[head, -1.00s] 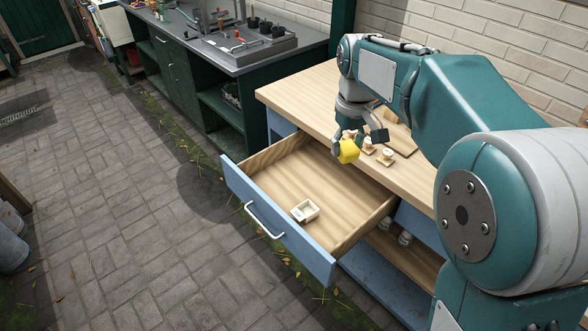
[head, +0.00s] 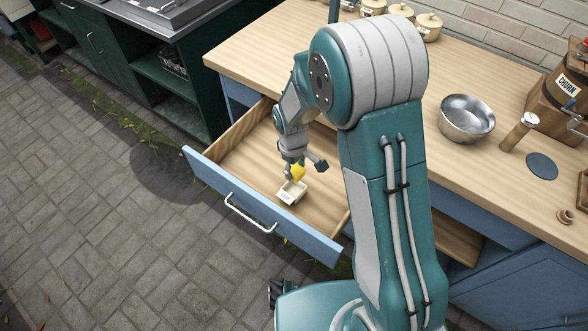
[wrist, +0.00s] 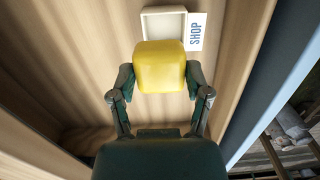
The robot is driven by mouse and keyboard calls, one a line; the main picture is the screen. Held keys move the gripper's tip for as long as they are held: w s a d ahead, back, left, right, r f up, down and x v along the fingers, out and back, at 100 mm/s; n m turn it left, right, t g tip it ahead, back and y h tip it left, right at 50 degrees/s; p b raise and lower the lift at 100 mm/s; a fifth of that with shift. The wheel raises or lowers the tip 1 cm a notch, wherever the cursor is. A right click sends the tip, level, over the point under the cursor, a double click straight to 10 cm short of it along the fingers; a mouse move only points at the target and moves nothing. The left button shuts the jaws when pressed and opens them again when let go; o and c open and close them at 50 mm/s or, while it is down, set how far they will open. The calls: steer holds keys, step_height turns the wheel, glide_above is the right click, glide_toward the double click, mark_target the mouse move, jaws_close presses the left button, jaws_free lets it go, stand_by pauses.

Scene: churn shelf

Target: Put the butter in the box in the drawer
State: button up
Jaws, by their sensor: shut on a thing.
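The butter is a yellow block (wrist: 160,66) held between the two fingers of my gripper (wrist: 160,85) in the wrist view. In the head view the butter (head: 298,171) shows at the tip of my gripper (head: 299,168), over the open drawer (head: 243,160). The small cream box (head: 291,193) sits on the drawer floor, just below and beside the butter. In the wrist view the box (wrist: 163,11) lies beyond the butter, which hides its near part. I cannot tell whether butter and box touch.
On the worktop (head: 470,70) stand a metal bowl (head: 466,119), several lidded pots and a wooden churn (head: 553,100).

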steer(key=shift+s+f, duration=0.2)
steer(key=shift+f, duration=0.2)
steer(key=shift+a+f, duration=0.25)
steer(key=shift+f, duration=0.35)
steer(key=shift+a+f, duration=0.25)
steer(key=shift+f, duration=0.3)
steer(key=shift+d+f, duration=0.15)
steer(key=shift+f, duration=0.4)
steer(key=shift+d+f, duration=0.15)
steer(key=shift+f, duration=0.35)
steer(key=shift+a+f, duration=0.1)
steer(key=shift+a, duration=0.05)
steer(key=shift+d, duration=0.2)
steer(key=shift+a, duration=0.1)
steer(key=shift+f, duration=1.05)
stand_by(0.3)
